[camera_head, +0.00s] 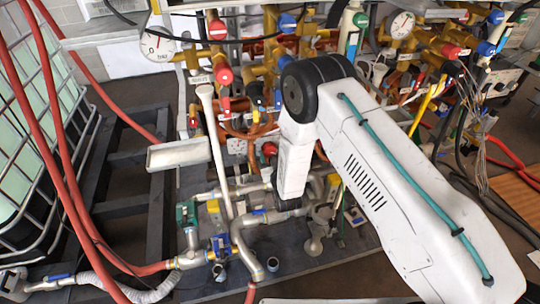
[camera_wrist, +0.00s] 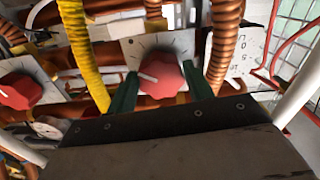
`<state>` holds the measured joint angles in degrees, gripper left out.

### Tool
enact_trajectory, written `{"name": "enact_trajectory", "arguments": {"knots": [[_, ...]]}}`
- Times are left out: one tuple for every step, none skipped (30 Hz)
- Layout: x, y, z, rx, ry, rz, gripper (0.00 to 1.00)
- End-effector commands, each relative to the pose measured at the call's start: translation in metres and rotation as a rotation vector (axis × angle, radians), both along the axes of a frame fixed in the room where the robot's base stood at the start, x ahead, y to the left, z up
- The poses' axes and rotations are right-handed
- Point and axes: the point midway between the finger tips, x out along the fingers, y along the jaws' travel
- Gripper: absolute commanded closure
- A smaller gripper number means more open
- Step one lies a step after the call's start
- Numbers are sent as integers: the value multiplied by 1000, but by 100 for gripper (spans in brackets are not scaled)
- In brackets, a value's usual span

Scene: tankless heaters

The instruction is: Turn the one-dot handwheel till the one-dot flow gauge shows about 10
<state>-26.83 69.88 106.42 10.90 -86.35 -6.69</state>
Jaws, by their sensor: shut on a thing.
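My gripper (camera_wrist: 160,90) has its two dark green fingers on either side of a red handwheel (camera_wrist: 161,75) in the wrist view and is shut on it. The handwheel has a white pointer mark on its left side and sits on a pale plate with dial ticks. No dot marks can be made out, so I cannot tell which handwheel or gauge is the one-dot one. In the head view my arm hides the fingers.
A second red handwheel (camera_wrist: 18,91) is at the left in the wrist view. A yellow hose (camera_wrist: 84,50) and a copper corrugated hose (camera_wrist: 224,42) flank the held one. Two round gauges, left (camera_head: 157,45) and right (camera_head: 401,25), stand high among crowded pipes in the head view.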

Motion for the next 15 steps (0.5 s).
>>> {"name": "enact_trajectory", "arguments": {"knots": [[-1,1,0,4,1,4,71],[-1,1,0,8,2,5,71],[-1,1,0,15,4,5,71],[-1,1,0,22,6,5,71],[-1,1,0,31,8,5,71],[-1,2,0,44,12,6,71],[-1,2,0,58,16,6,71],[-1,2,0,71,20,6,71],[-1,2,0,93,26,6,71],[-1,2,0,111,31,6,71],[-1,2,0,131,37,6,71],[-1,2,0,159,45,6,71],[-1,2,0,182,52,6,71],[-1,2,0,205,58,6,71],[-2,2,0,238,69,6,71]]}}
